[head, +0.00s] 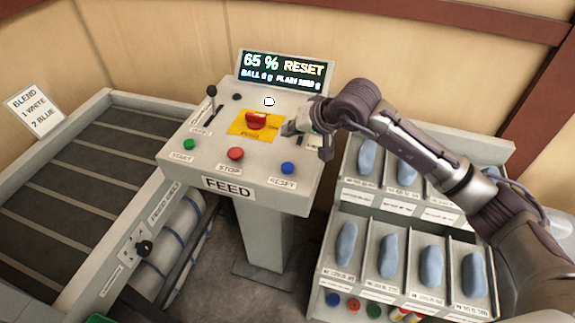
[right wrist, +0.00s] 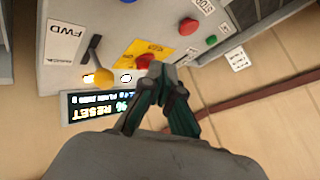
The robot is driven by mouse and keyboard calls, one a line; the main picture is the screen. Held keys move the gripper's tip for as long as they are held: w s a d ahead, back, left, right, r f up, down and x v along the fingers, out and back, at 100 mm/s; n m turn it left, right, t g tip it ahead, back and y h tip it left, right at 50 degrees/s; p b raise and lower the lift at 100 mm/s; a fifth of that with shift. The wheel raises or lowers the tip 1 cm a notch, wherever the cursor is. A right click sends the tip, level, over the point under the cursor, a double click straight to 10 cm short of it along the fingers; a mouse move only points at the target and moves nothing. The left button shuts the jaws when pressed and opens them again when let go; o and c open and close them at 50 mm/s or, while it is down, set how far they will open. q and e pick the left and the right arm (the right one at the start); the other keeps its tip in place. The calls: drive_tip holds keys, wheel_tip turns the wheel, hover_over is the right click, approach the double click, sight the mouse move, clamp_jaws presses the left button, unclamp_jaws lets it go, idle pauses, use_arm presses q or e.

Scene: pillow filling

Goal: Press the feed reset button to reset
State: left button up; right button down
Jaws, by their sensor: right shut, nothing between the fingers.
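The blue reset button (head: 288,168) is at the front right of the light grey feed panel (head: 215,150), with a RESET label below it. My right gripper (head: 292,129) is shut and empty. It appears above the panel's right side, behind the blue button and right of the red knob (head: 257,120) on its yellow plate. In the right wrist view the shut fingertips (right wrist: 160,70) appear beside that red knob (right wrist: 144,62). I cannot tell whether they touch anything. The display (head: 286,70) reads 65 % and RESET. My left gripper is out of view.
A green start button (head: 188,144) and a red stop button (head: 235,154) share the panel's front row. A black lever (head: 211,91) stands at its back left. A rack (head: 340,205) of blue-grey rolls is at right, a conveyor (head: 80,165) at left.

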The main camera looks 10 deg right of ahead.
hover_over(290, 167)
wheel_tip(290, 167, down, 6)
drive_tip(key=shift+r+b, duration=0.2)
drive_tip(key=shift+b, duration=0.2)
wheel_tip(290, 167, down, 2)
drive_tip(key=shift+f+b, duration=0.15)
drive_tip(key=shift+b, duration=0.85)
drive_tip(key=shift+f+b, duration=0.5)
drive_tip(key=shift+b, duration=0.1)
drive_tip(key=shift+f+b, duration=0.4)
drive_tip(key=shift+b, duration=0.45)
